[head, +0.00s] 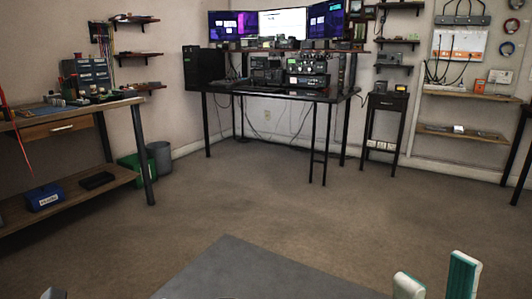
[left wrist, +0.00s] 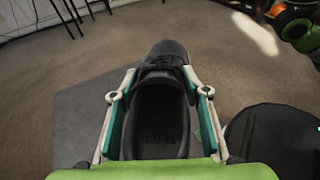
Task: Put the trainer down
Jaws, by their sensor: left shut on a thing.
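A dark grey trainer (left wrist: 166,52) is between the fingers of my left gripper (left wrist: 160,88) in the left wrist view. The fingers press on both sides of its opening, and the toe points to the top of the picture. The insole inside is dark. The trainer is not seen in the head view. My right gripper (head: 435,283) is at the bottom right of the head view, with its fingers apart and nothing seen between them.
A flat grey surface (head: 250,272) lies at the bottom of the head view; it also shows left of the trainer in the wrist view (left wrist: 80,125). Open carpet (head: 280,210) lies beyond it. A workbench (head: 75,112) stands left and a black desk (head: 290,93) at the back.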

